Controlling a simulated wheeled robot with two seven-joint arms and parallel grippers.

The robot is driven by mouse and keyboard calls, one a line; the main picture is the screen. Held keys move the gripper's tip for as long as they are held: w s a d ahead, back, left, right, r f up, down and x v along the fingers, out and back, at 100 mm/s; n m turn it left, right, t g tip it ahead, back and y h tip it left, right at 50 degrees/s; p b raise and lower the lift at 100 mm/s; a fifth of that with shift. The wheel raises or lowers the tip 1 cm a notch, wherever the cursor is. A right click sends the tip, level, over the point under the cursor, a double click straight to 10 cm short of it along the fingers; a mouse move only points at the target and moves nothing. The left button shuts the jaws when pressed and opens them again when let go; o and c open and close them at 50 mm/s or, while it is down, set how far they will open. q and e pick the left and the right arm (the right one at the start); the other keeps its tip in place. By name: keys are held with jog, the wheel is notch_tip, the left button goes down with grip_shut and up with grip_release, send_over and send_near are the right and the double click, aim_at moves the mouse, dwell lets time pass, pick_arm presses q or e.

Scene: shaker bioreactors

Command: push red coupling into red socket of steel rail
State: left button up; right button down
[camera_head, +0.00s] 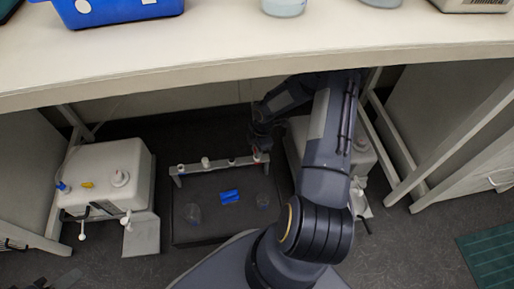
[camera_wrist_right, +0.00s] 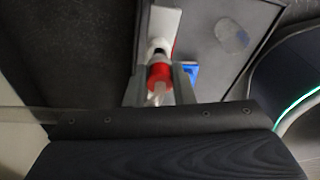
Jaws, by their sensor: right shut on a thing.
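The steel rail (camera_head: 222,163) stands low under the bench at the back of a dark platform, with several small white fittings along it. My right gripper (camera_head: 259,149) is at the rail's right end. In the right wrist view my right gripper (camera_wrist_right: 160,88) is shut on the red coupling (camera_wrist_right: 160,73), which has a pale lower end between the fingers. The coupling's far end meets a white and black fitting by the rail (camera_wrist_right: 165,22); I cannot tell how deep it sits. The red socket is not clearly visible. My left gripper is not in view.
The dark platform (camera_head: 222,232) carries a blue block (camera_head: 230,196) and clear vessels (camera_head: 192,212) beside it. A white pump box (camera_head: 112,175) stands left, another grey box (camera_head: 361,155) right behind my arm.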

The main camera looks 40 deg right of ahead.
jog(key=shift+f+b, duration=0.95)
jog(key=shift+f, duration=0.1)
dwell(1.4)
jog(key=c, duration=1.1)
grip_release()
jog(key=shift+c, duration=0.2)
jog(key=shift+r, duration=0.1)
jog(key=r+p, duration=0.1)
jog(key=r, duration=0.1)
jog(key=r+p, duration=0.1)
jog(key=r, duration=0.1)
jog(key=d+r+p, duration=0.1)
jog(key=r, duration=0.1)
jog(key=shift+s+r, duration=0.1)
jog(key=shift+r, duration=0.7)
jog(key=shift+s, duration=0.1)
